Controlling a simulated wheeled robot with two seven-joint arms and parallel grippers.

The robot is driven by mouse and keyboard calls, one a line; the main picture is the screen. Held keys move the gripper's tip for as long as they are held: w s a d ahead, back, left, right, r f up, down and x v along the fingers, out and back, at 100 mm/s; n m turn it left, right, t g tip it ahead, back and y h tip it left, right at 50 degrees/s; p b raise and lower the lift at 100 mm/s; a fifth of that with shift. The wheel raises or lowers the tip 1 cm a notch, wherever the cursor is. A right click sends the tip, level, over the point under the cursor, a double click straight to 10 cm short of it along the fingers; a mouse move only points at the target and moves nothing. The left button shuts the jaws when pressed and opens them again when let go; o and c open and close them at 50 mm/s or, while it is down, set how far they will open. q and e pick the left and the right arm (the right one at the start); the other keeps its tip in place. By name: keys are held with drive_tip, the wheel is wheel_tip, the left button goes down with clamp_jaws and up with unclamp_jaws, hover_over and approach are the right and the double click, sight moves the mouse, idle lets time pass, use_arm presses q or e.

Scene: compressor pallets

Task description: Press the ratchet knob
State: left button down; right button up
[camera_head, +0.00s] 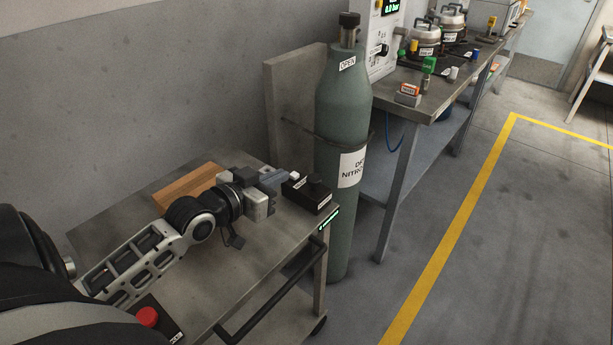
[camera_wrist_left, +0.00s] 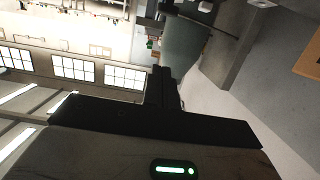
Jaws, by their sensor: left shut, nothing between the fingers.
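A small black box (camera_head: 306,198) sits at the far right corner of the grey metal cart top. A dark round knob (camera_head: 316,180) stands on it, and a small white piece (camera_head: 294,175) shows at its left side. I cannot read the box's label, so I cannot tell which part is the ratchet knob. My left gripper (camera_head: 281,177) reaches across the cart from the left, shut and empty, its tips just left of the white piece. I cannot tell whether they touch. The left wrist view shows dark gripper parts and no clear knob. My right gripper is not in view.
A wooden block (camera_head: 190,186) lies behind my left arm on the cart (camera_head: 250,275). A red button (camera_head: 147,317) is at the front. A green gas cylinder (camera_head: 343,105) stands right beyond the cart. A workbench (camera_head: 440,97) carries several items.

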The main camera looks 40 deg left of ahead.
use_arm(q)
hover_over(307, 195)
drive_tip(key=shift+s+f, duration=0.15)
drive_tip(key=shift+f, duration=0.75)
wheel_tip(307, 195, down, 3)
drive_tip(key=shift+r, duration=0.15)
drive_tip(key=shift+f+b, duration=0.35)
drive_tip(key=shift+f, duration=0.35)
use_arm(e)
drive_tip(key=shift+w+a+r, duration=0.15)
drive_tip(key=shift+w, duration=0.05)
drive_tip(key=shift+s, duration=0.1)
